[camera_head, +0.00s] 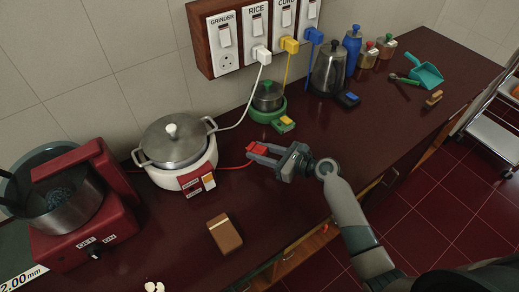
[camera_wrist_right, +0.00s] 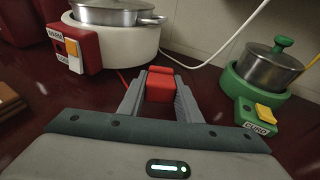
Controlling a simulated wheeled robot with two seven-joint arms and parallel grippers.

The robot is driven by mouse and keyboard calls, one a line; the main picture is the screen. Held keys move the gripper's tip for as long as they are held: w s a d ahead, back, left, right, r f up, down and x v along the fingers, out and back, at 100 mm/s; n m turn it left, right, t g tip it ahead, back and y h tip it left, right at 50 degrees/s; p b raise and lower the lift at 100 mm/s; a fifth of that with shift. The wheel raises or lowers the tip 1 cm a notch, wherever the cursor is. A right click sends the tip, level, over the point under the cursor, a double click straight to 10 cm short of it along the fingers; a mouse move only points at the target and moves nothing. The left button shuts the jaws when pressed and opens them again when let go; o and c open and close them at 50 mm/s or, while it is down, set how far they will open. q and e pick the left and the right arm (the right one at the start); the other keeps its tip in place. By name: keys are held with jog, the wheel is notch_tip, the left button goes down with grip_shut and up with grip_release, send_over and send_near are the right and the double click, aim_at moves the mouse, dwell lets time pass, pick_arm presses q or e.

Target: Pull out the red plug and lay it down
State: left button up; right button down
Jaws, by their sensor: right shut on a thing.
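The red plug (camera_head: 257,149) is between the fingers of my right gripper (camera_head: 259,156), which is shut on it over the counter, right of the rice cooker. The plug also shows in the right wrist view (camera_wrist_right: 160,86), between the two grey fingers (camera_wrist_right: 160,94). I cannot tell whether the plug touches the counter. Its red cord (camera_head: 235,166) runs left and passes out of sight near the cooker. The socket marked GRINDER (camera_head: 226,61) on the wall board is empty. My left gripper is not in view.
The white rice cooker (camera_head: 185,175) and red grinder (camera_head: 85,215) stand left. White, yellow (camera_head: 289,45) and blue plugs sit in the other sockets. A small pot on a green base (camera_head: 268,98) and a kettle (camera_head: 328,69) stand behind.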

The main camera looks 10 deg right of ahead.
aim_at(259, 165)
jog(key=shift+f+b, duration=1)
jog(key=shift+f, duration=0.85)
jog(key=shift+f, duration=0.25)
jog(key=c, duration=0.6)
grip_release()
jog(key=shift+o, duration=0.2)
jog(key=shift+s+d+r, duration=0.15)
jog(key=shift+d, duration=0.05)
jog(key=shift+r+p+v, duration=0.2)
jog(key=shift+p+v, duration=0.6)
jog(key=shift+v, duration=0.4)
jog(key=shift+r+p+v, duration=0.2)
jog(key=shift+p+v, duration=0.6)
jog(key=shift+v, duration=0.35)
